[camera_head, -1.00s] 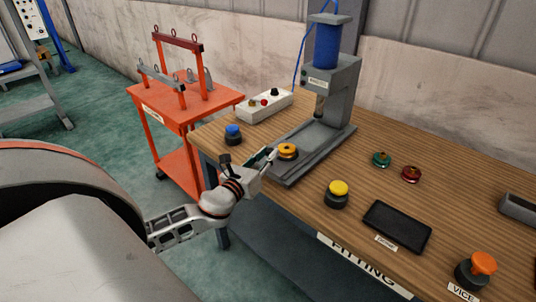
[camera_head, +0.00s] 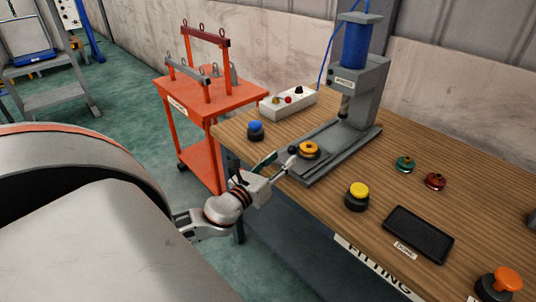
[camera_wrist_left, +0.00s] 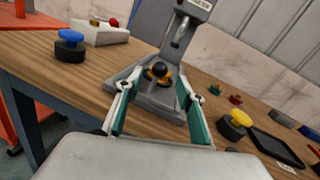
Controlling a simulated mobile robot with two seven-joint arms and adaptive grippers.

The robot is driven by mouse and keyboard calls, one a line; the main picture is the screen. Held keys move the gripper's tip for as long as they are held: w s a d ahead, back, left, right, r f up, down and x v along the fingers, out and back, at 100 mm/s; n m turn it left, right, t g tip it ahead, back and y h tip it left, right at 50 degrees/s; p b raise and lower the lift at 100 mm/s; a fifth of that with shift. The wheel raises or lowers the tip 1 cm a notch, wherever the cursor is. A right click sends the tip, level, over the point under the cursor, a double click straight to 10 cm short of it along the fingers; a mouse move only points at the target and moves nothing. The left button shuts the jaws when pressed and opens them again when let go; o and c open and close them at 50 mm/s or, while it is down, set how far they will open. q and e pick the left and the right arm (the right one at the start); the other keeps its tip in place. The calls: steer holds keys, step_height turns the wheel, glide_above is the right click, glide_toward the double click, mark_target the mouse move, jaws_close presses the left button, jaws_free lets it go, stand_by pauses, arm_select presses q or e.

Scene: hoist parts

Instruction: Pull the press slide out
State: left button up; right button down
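The grey press (camera_head: 362,90) with a blue cylinder stands at the back of the wooden table. Its flat grey slide (camera_head: 322,165) lies at the foot and carries a yellow-orange ring part (camera_head: 309,149). A black ball knob (camera_head: 292,150) shows at the slide's near end, and also in the left wrist view (camera_wrist_left: 159,69). My left gripper (camera_head: 280,160) is open at the table's left edge, with its fingertips close to the knob. In the wrist view, the knob appears between the open fingers (camera_wrist_left: 158,88); whether they touch it, I cannot tell. My right gripper is not in view.
A blue button (camera_head: 256,130) and a white control box (camera_head: 288,102) stand left of the press. A yellow button (camera_head: 357,196), a black tablet (camera_head: 418,234), and green (camera_head: 404,164) and red (camera_head: 435,181) parts lie to the right. An orange cart (camera_head: 207,105) stands beyond the table's left edge.

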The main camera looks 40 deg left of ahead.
arm_select(q)
steer(key=s, duration=0.6)
steer(key=shift+s+d, duration=0.4)
steer(key=s+d+f+n+g+h, duration=0.1)
steer(key=s+d+f+n+g, duration=0.2)
steer(key=f+n, duration=0.5)
steer(key=s+d+f+n+g+h, duration=0.1)
steer(key=s+d+f+n, duration=0.2)
steer(key=d+f+n, duration=0.35)
steer(key=s+d+f+n+g+h, duration=0.1)
steer(key=s+d+f+n, duration=0.1)
steer(key=d+f+n, duration=0.3)
steer(key=s+d+f+n+g+h, duration=0.2)
steer(key=s+d+f+n, duration=0.1)
steer(key=d+f+n, duration=0.3)
steer(key=d+n, duration=0.1)
steer(key=n, duration=0.1)
steer(key=shift+s+d+n, duration=0.35)
steer(key=shift+d, duration=0.05)
